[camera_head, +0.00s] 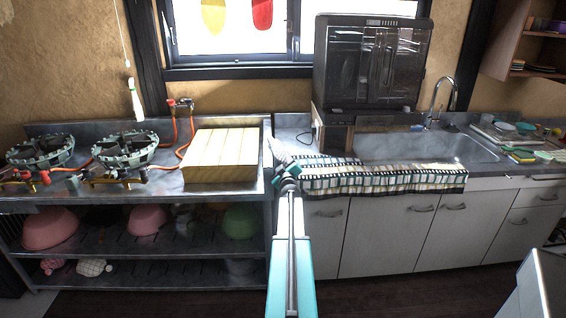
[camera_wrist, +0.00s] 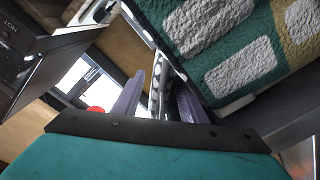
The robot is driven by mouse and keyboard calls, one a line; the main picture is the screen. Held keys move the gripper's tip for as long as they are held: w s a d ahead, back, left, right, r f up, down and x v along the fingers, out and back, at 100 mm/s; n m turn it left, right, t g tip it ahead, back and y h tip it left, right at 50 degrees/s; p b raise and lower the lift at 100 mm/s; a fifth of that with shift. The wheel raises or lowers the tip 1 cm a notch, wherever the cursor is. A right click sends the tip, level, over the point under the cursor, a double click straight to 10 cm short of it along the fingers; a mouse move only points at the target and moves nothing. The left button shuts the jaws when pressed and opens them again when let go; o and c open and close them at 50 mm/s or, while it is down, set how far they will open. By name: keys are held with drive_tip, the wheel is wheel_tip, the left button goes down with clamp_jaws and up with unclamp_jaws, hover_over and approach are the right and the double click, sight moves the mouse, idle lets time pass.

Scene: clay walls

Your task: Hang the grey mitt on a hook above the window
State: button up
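A pale, patterned, mitt-like item (camera_head: 93,267) lies on the lowest shelf at the left; it looks whitish grey, and I cannot tell surely that it is the grey mitt. A yellow mitt (camera_head: 213,14) and a red mitt (camera_head: 262,13) hang in front of the window (camera_head: 236,38); their hooks are out of view above. My gripper (camera_head: 276,152) is over the counter near the gap between the two worktops, beside the checked cloth.
A green-and-white checked cloth (camera_head: 385,178) lies along the sink front and looms close in the wrist view (camera_wrist: 215,40). A dark dish cabinet (camera_head: 370,62) stands right of the window. A wooden block (camera_head: 220,155) and burners (camera_head: 125,148) occupy the left worktop.

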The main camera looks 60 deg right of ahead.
sight(269, 199)
drive_tip(key=b+v, duration=0.1)
drive_tip(key=v, duration=1.2)
drive_tip(key=shift+s+a, duration=0.25)
drive_tip(key=shift+s, duration=0.1)
idle(0.9)
